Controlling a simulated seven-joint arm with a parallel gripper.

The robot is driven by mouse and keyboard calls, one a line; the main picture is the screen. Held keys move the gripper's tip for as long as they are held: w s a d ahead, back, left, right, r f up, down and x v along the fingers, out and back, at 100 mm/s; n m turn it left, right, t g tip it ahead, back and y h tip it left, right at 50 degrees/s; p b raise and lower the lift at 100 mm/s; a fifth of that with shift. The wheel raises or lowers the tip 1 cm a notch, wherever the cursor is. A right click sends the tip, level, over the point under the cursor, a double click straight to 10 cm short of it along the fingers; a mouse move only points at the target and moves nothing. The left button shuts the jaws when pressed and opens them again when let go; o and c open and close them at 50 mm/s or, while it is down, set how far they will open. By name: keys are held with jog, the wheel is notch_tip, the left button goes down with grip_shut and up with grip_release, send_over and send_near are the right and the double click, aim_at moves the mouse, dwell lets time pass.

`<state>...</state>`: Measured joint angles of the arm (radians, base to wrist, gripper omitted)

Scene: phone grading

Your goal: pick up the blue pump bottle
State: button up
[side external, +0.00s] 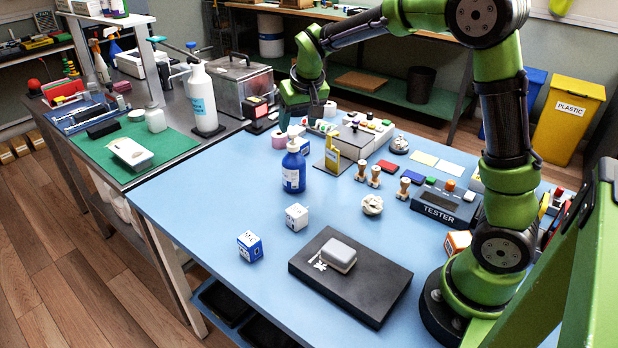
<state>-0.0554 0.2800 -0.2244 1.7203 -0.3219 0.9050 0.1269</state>
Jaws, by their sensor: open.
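The blue pump bottle (293,172) stands upright on the blue table, left of the table's middle. It has a white label on its front, and its pump head is at the top. My gripper (302,117) is above and behind the bottle in the picture, pointing down. It is small and dark in this view, and its fingertips are hard to make out. It is open and I see nothing held in it. I cannot tell its exact distance from the pump head.
Two small boxes, one white (296,217) and one blue and white (249,246), stand in front. A black pad (352,295) with a grey case, stamps (374,175) and a tester (441,203) lie right.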

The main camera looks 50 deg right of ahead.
aim_at(294, 133)
jog(key=x, duration=0.7)
jog(key=shift+w+a, duration=0.1)
jog(key=shift+w, duration=0.1)
jog(key=shift+c, duration=0.4)
grip_shut()
